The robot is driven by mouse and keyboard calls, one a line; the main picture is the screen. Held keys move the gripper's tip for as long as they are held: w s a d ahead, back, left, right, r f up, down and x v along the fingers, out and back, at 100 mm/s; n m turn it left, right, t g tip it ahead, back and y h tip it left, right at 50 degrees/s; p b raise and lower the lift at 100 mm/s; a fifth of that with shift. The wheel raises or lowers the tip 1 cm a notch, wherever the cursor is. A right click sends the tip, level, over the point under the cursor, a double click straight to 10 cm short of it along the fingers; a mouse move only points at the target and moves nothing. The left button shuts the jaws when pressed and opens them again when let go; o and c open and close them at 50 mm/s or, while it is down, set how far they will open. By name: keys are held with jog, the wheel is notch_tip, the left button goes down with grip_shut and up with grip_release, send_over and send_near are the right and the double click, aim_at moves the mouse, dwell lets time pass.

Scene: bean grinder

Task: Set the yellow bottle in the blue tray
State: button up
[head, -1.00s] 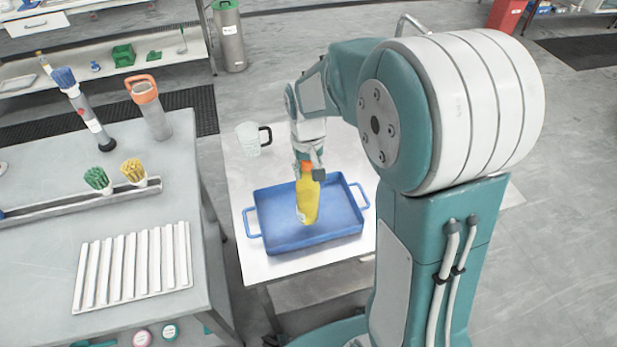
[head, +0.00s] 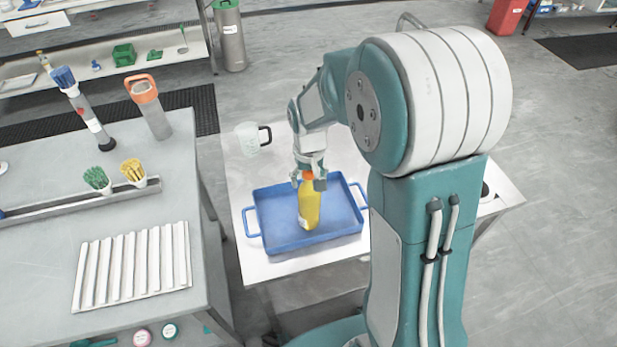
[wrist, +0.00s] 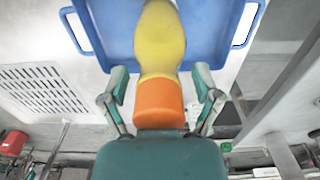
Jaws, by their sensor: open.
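The yellow bottle (head: 309,208) with an orange cap stands nearly upright within the blue tray (head: 268,237), near its middle. It also shows in the wrist view, yellow body (wrist: 160,40) over the tray (wrist: 100,30), with the orange cap (wrist: 158,103) toward me. My gripper (head: 309,182) is above the bottle, around its cap. In the wrist view the two fingers (wrist: 161,98) are open, one on each side of the cap, with a gap on both sides. The bottle's base appears to rest on the tray floor, though contact is hard to see.
A clear mug (head: 248,140) with a dark handle stands behind the tray on the white table (head: 243,180). A grey bench (head: 60,215) at the left holds a ribbed white rack (head: 133,265), brushes and an orange-topped flask (head: 150,105).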

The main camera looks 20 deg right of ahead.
jog(key=shift+r, duration=0.1)
notch_tip(320, 180, up, 12)
jog(key=shift+r, duration=0.1)
jog(key=s+r+t, duration=0.2)
jog(key=s+r, duration=0.1)
jog(key=s, duration=0.6)
jog(key=s+r+t, duration=0.3)
jog(key=s, duration=0.7)
jog(key=shift+s+d+t, duration=0.15)
jog(key=shift+d+t, duration=0.1)
jog(key=shift+t, duration=0.05)
dwell(0.7)
